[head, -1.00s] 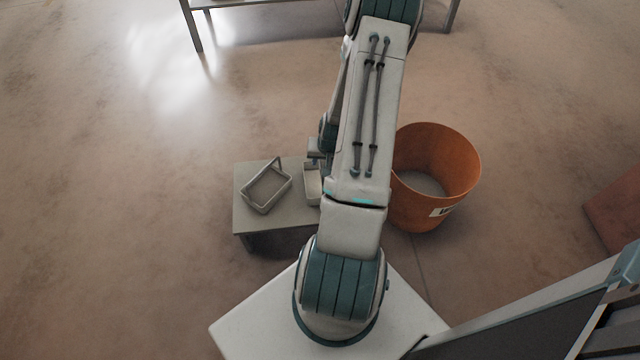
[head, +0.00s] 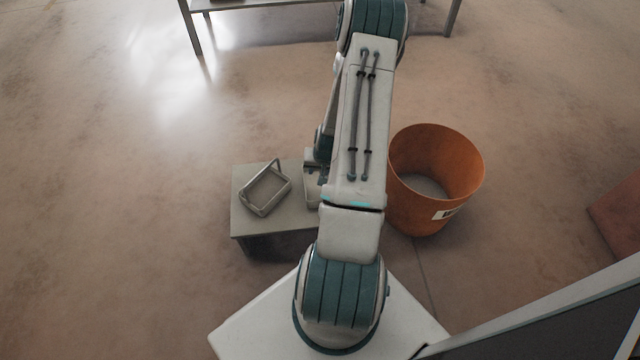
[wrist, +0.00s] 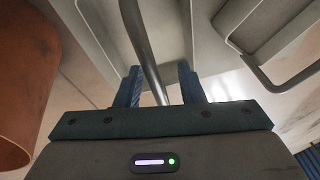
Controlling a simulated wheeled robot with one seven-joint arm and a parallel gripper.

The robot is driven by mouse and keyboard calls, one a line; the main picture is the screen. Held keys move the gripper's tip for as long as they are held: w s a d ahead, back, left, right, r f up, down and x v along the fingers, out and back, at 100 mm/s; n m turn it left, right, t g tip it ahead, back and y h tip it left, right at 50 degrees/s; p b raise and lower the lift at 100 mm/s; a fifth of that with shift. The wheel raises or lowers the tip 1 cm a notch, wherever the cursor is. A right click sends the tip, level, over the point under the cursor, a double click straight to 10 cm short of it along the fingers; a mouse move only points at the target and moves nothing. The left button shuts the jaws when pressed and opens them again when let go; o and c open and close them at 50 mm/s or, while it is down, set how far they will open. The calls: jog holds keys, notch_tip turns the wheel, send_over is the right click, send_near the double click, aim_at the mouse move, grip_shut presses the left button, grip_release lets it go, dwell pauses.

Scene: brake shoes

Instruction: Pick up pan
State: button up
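Two grey metal pans with raised bar handles are on a low table. One pan (head: 266,191) is in full view left of my arm; it also shows at the upper right of the wrist view (wrist: 270,25). The other pan (head: 312,192) is beside my arm, partly hidden by it; part of it shows at the top of the wrist view. My gripper (wrist: 162,82) is over this second pan. Its two blue fingers are apart, with a round metal handle bar (wrist: 142,45) running between them. No firm grip shows. In the head view the fingertips are hard to make out.
The small table (head: 250,222) bears both pans. A large orange bin (head: 464,170) stands right of the table; it also shows at the left of the wrist view (wrist: 25,80). A bench stands at the back, and a reddish object lies at the far right. Floor on the left is clear.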

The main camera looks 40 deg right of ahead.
jog(key=shift+f, duration=0.25)
dwell(0.3)
grip_shut()
jog(key=shift+r, duration=0.1)
notch_tip(320, 180, up, 5)
jog(key=shift+f+p, duration=0.1)
jog(key=shift+p, duration=1.15)
jog(key=s+d+r+p, duration=0.3)
jog(key=s+d+r, duration=0.2)
jog(key=s, duration=0.5)
jog(key=shift+d+r+p, duration=0.3)
jog(key=shift+r+p, duration=0.05)
jog(key=shift+r, duration=0.45)
